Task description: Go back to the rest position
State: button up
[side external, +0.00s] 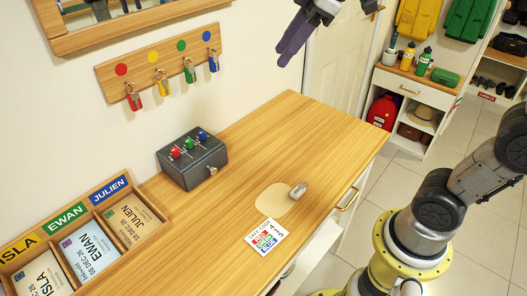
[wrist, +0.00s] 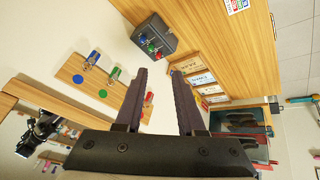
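My gripper (side external: 288,48) is raised high at the top of the side view, in the air above the back of the wooden counter (side external: 310,130). In the wrist view its two dark fingers (wrist: 158,80) are spread apart with nothing between them. It touches nothing that I can see. Part of my arm runs out of the top of the side view.
A grey box (side external: 191,158) with red, green and blue knobs stands on the counter. A key rack (side external: 148,76) hangs behind it. A card tray (side external: 70,240), a printed card (side external: 267,236) and a small grey object (side external: 299,190) are also there. Cubbies (side external: 418,95) stand at right.

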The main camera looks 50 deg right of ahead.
jog(key=s+d+f+m+h, duration=0.1)
jog(key=s+f+m, duration=0.3)
jog(key=s, duration=0.5)
jog(key=s+d+f+m+h, duration=0.1)
jog(key=s+d+f+m, duration=0.1)
jog(key=s+f+m, duration=0.3)
jog(key=s+f, duration=0.3)
jog(key=s, duration=0.1)
jog(key=shift+d+f, duration=0.25)
jog(key=shift+d, duration=0.15)
